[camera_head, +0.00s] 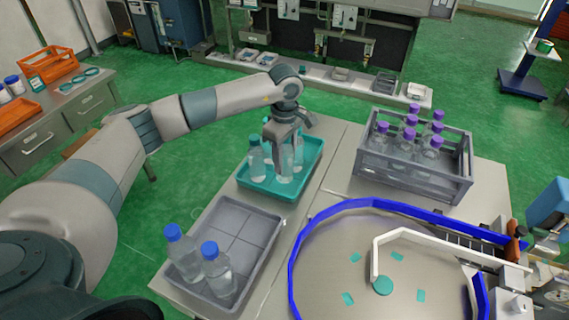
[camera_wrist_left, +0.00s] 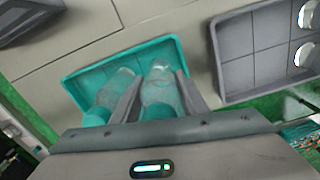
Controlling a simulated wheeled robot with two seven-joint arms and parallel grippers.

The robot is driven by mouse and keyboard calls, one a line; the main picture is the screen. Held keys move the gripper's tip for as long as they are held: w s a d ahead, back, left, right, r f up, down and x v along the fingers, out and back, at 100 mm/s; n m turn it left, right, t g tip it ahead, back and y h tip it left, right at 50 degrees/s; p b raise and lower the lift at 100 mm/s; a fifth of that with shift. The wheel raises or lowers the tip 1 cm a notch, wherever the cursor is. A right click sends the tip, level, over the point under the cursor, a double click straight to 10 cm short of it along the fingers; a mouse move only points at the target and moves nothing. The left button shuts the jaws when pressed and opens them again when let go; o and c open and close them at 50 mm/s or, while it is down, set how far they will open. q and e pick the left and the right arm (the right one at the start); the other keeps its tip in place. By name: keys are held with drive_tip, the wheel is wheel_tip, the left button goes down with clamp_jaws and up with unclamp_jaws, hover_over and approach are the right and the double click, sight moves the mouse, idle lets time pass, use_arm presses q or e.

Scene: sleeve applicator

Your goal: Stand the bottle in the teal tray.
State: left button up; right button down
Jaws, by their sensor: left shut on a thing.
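My left gripper (camera_head: 284,140) reaches down over the teal tray (camera_head: 262,190) and is shut on a clear bottle (camera_head: 284,168). The bottle is upright and its base is within the tray outline; I cannot tell if it touches the floor. In the left wrist view the held bottle (camera_wrist_left: 160,90) has a teal cap and sits between the fingers (camera_wrist_left: 158,97). Another teal-capped bottle (camera_head: 256,158) stands in the tray just left of it, also in the left wrist view (camera_wrist_left: 118,88). My right gripper is out of view.
A grey divided tray (camera_head: 236,240) with two blue-capped bottles (camera_head: 217,270) lies in front of the teal tray. A grey crate (camera_head: 418,178) of several purple-capped bottles stands to the right. A blue-rimmed round table (camera_head: 330,260) fills the front right.

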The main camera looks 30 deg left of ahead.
sight(285, 168)
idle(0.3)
use_arm(q)
wheel_tip(285, 168, down, 3)
drive_tip(key=shift+f+p, duration=0.1)
drive_tip(key=shift+p, duration=1.05)
drive_tip(key=shift+f, duration=0.45)
drive_tip(key=shift+f, duration=0.15)
drive_tip(key=o, duration=1.2)
drive_tip(key=shift+o, duration=0.2)
drive_tip(key=shift+r, duration=0.25)
